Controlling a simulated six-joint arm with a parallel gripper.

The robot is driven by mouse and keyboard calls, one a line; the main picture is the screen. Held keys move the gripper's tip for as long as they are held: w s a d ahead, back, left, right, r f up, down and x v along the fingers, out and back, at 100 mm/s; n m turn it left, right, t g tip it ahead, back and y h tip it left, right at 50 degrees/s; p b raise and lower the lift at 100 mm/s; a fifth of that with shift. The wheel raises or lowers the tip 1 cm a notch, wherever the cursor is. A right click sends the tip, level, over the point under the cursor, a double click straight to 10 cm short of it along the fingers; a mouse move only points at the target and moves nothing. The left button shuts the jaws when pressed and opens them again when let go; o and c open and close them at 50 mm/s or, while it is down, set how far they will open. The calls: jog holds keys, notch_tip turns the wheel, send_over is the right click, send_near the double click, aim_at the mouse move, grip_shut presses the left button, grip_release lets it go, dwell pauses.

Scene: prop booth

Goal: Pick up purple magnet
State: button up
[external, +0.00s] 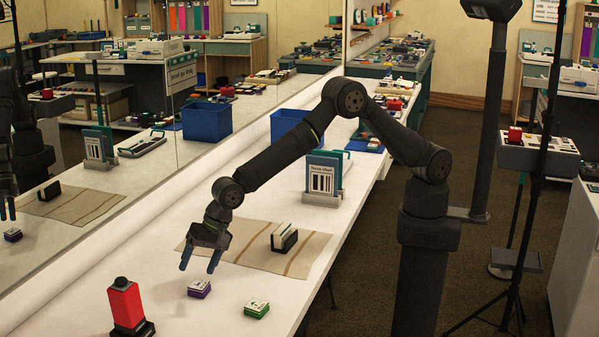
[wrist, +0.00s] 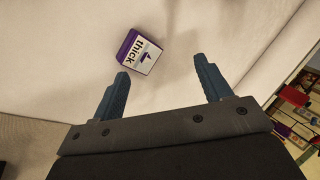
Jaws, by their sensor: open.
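The purple magnet (external: 199,289) is a small block with a white printed top, lying on the white table. In the wrist view the purple magnet (wrist: 138,53) shows the word "thick" on its label and lies beyond my fingertips, nearer the left finger. My gripper (external: 201,266) is open and empty, above the table and a little above the magnet in the external view. Its two blue fingers also show spread apart in the wrist view (wrist: 160,78), with nothing between them.
A green block (external: 256,309) lies right of the magnet, and a red bottle-like object (external: 127,305) stands on a dark base at left. A striped beige mat (external: 230,255) bears a dark holder with white cards (external: 284,237). A mirror (external: 130,130) runs along the table's back.

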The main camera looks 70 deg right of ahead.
notch_tip(320, 180, up, 11)
jog(key=w+m+g+h, duration=0.1)
jog(key=m+g+h, duration=0.3)
jog(key=m, duration=0.7)
send_over(201, 281)
jog(key=f, duration=1.1)
jog(key=shift+w+f, duration=0.25)
jog(key=shift+f, duration=0.15)
jog(key=f, duration=0.5)
jog(key=shift+s+f, duration=0.25)
jog(key=shift+f, duration=0.05)
jog(key=c, duration=1.1)
